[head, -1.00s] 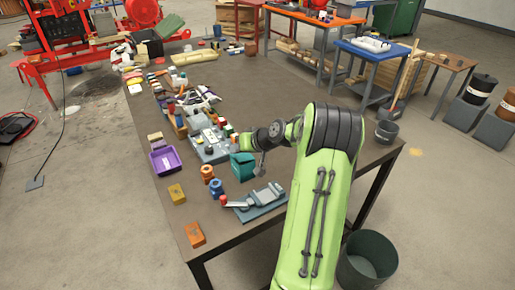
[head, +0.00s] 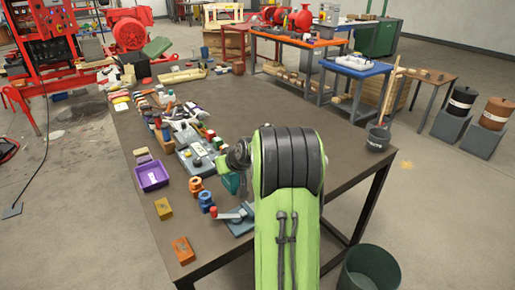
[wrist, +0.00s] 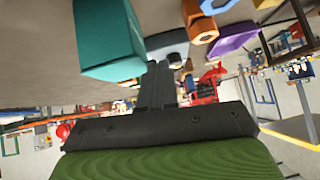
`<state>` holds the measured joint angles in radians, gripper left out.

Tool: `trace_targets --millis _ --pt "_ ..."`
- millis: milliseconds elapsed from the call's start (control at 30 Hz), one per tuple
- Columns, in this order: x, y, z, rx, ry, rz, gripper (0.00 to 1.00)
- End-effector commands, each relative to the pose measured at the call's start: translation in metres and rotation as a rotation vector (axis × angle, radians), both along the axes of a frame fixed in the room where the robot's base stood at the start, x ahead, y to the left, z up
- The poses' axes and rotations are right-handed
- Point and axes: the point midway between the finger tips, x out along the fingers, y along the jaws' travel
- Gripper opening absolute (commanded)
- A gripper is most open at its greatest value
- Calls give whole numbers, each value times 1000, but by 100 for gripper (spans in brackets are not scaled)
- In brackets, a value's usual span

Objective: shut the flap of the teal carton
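The teal carton (head: 230,183) stands on the brown table, partly hidden behind my green arm in the head view. In the wrist view the teal carton (wrist: 108,42) is large at the upper left. I cannot make out its flap in either view. My gripper (wrist: 158,72) shows in the wrist view with its two dark fingers close together, shut, with nothing seen between them. The fingertips appear beside the carton's right side in that picture; I cannot tell whether they touch it. In the head view my gripper is mostly hidden by the arm.
A grey vise-like tool (head: 236,218) lies close in front of the carton. Blue (head: 205,200) and orange (head: 196,186) nut-shaped pieces and a purple tray (head: 152,176) are to its left. Small parts crowd the table behind. The table's right half is mostly clear.

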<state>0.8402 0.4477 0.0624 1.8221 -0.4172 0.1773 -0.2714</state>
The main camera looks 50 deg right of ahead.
Motion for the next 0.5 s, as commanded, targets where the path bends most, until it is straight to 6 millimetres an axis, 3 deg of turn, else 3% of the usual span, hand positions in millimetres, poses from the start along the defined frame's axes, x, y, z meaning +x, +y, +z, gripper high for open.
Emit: trace_targets --millis 500 --pt "0 1 5 2 1 2 0"
